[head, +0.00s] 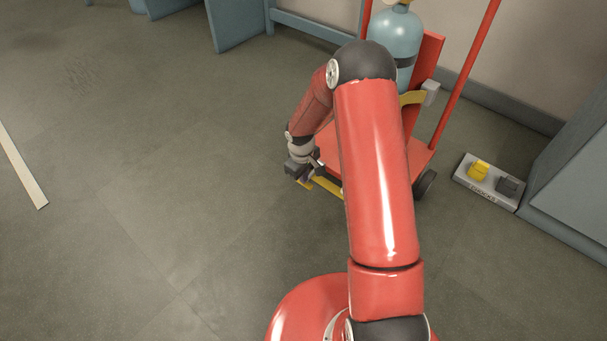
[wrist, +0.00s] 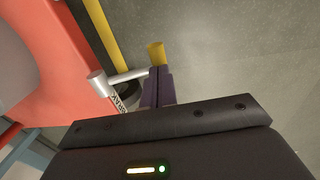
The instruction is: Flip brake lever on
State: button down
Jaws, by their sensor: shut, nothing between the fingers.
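The brake lever shows in the wrist view as a pale grey rod (wrist: 126,76) with a round pivot at its left end and a yellow grip (wrist: 156,53) at its right end. Part of a "BRAK…" label (wrist: 119,102) shows below the rod. My gripper (wrist: 158,70) is shut and empty. Its dark fingertips overlap the lever just below the yellow grip; I cannot tell whether they touch it. In the head view my gripper (head: 312,172) is low beside the red cart (head: 338,145), and the lever is mostly hidden there.
The red cart carries a blue-grey cylinder (head: 398,38), and a yellow strip (head: 327,187) runs along its base. A grey tray (head: 466,181) with a yellow and a dark block lies on the floor to the right. The floor at left is mostly clear.

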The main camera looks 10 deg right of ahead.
notch_tip(320, 180, down, 2)
jog(key=shift+s+a+f+b, duration=0.1)
jog(key=shift+a+f+b, duration=0.1)
jog(key=shift+b, duration=0.75)
jog(key=shift+r, duration=0.1)
jog(key=s+a+r+p, duration=0.2)
jog(key=a+r+p, duration=0.1)
jog(key=r, duration=1)
jog(key=shift+r+p, duration=0.35)
jog(key=shift+p, duration=0.2)
jog(key=shift+s, duration=0.1)
